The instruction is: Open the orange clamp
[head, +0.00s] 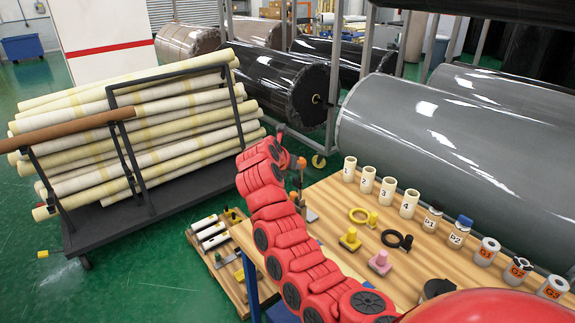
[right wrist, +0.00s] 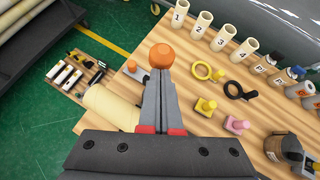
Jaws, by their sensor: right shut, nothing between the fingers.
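The orange clamp's round orange knob (right wrist: 162,55) shows in the right wrist view, right at the tips of my right gripper (right wrist: 161,78). I cannot tell whether they touch. The gripper's two grey fingers are together with nothing between them. The rest of the clamp is largely hidden behind the fingers. In the head view an orange end (head: 301,163) shows just beyond my red right arm, near the wooden table's left edge. The right gripper there is mostly hidden by the arm. My left gripper is not in view.
The wooden table (head: 335,197) holds numbered cream tubes (head: 368,179), a yellow ring (head: 358,215), a black ring (head: 392,239) and yellow and pink blocks. A cream roll (right wrist: 108,108) lies left of the fingers. A tool tray (head: 240,290) and a cart of rolls stand left.

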